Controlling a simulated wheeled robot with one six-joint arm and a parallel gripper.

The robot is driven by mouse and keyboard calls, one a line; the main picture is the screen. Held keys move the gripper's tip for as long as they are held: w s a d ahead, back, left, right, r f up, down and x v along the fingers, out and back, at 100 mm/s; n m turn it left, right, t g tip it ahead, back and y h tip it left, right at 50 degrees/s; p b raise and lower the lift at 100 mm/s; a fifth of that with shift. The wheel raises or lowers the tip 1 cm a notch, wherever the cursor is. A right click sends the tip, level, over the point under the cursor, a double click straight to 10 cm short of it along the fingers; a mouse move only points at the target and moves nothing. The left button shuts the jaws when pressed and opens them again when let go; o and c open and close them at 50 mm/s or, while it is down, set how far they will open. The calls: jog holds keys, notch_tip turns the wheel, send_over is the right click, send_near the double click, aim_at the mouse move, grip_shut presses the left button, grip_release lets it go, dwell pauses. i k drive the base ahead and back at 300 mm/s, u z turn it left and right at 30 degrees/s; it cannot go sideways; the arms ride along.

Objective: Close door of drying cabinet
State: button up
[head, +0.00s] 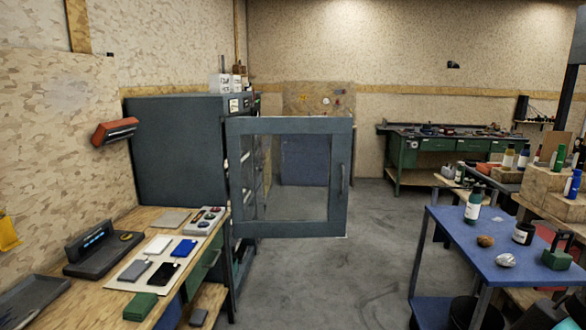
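The drying cabinet (175,150) is a tall dark blue-grey box against the left wall, seen from its side. Its door (290,228) has a grey-blue frame around a clear window and stands open, swung out to the right across the floor. A vertical handle (342,178) is on the door's right edge. Shelves show in part at the cabinet's open front, left of the door; the rest of the inside is hidden. My gripper is not in view.
A wooden workbench (95,290) with devices stands at the front left, close to the cabinet. A blue table (480,245) with bottles stands at the right. A green workbench (430,150) is at the back. Bare grey floor (330,275) lies between the left bench and blue table.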

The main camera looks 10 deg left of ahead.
aim_at(341, 128)
jog(key=i, duration=0.85)
jog(key=u, duration=0.65)
jog(key=i, duration=0.6)
jog(key=z, duration=0.45)
jog(key=i, duration=1.1)
jog(key=u, duration=0.55)
